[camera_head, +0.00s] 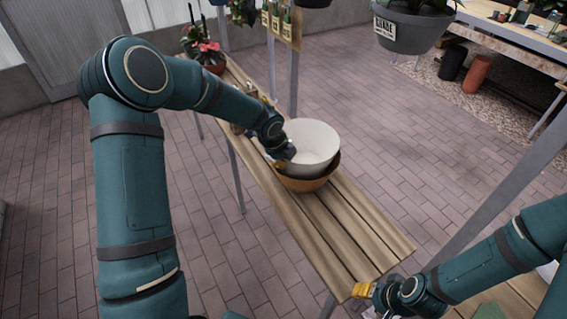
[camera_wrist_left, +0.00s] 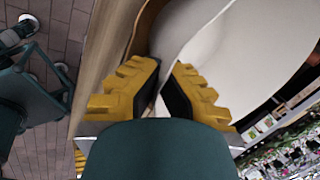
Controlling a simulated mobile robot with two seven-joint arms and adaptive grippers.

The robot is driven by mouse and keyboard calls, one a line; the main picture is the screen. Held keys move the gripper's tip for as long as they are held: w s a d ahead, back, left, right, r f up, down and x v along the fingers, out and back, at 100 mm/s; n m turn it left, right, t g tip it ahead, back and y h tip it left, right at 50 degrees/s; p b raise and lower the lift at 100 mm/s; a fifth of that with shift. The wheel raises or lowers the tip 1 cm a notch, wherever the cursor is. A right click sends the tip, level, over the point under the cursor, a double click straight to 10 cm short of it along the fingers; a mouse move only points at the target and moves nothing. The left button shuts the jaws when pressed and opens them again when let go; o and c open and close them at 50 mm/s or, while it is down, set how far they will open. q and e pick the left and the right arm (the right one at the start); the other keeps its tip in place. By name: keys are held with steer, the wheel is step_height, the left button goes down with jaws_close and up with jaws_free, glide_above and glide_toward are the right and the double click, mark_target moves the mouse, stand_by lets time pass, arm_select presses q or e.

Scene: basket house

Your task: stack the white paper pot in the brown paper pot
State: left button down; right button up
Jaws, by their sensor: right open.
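The white paper pot (camera_head: 313,142) sits with its lower part inside the brown paper pot (camera_head: 308,184), on the wooden slat bench. Its rim stands above the brown rim; I cannot tell whether it rests on the bottom. My left gripper (camera_head: 284,160) is at the white pot's left side. In the left wrist view, its yellow fingers (camera_wrist_left: 167,80) close on the white pot's wall (camera_wrist_left: 235,55), with the brown pot (camera_wrist_left: 146,28) just beyond. My right gripper (camera_head: 366,290) is open and empty at the lower right, apart from both pots.
The slatted bench (camera_head: 355,218) is bare in front of the pots. A red-flowered plant (camera_head: 207,52) stands at its far end. A grey hanging pot (camera_head: 412,30) is at the upper right. A table (camera_head: 515,30) stands behind, and a grey post (camera_head: 490,205) rises near my right arm.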

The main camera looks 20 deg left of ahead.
arm_select(q)
steer(key=shift+f, duration=0.25)
steer(key=shift+f+b, duration=0.3)
steer(key=shift+f, duration=0.35)
steer(key=c, duration=1.1)
jaws_free()
steer(key=shift+c, duration=0.2)
